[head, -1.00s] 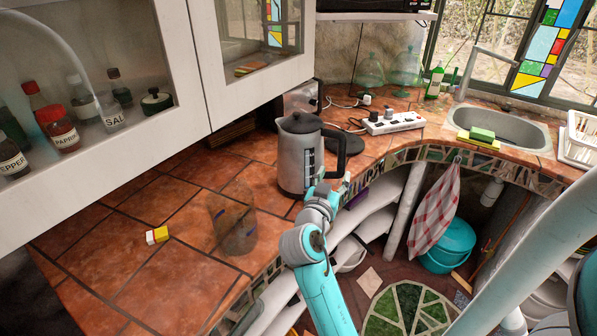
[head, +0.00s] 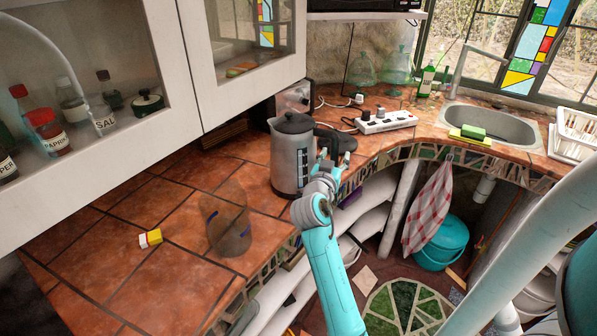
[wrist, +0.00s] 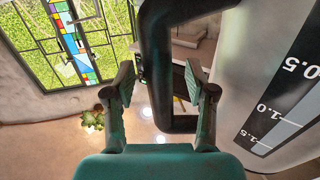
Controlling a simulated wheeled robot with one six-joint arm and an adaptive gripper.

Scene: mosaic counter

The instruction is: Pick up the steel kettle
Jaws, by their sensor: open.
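The steel kettle (head: 291,160), with a dark lid and a black handle, stands upright on the tiled counter (head: 95,255). Its body, with a measuring scale, fills the right of the wrist view (wrist: 255,75). My gripper (head: 337,160) is at the handle side of the kettle and partly covers the handle in the head view. In the wrist view my gripper (wrist: 160,80) is open, with one finger on each side of the black handle (wrist: 156,50). Neither finger is clearly seen pressing on it.
A smoky see-through vessel (head: 228,225) and a small yellow-and-white block (head: 150,238) are on the counter at left. A white power strip (head: 386,122) lies behind the kettle. A wall cabinet (head: 245,95) hangs above left. The sink (head: 490,125) is at right.

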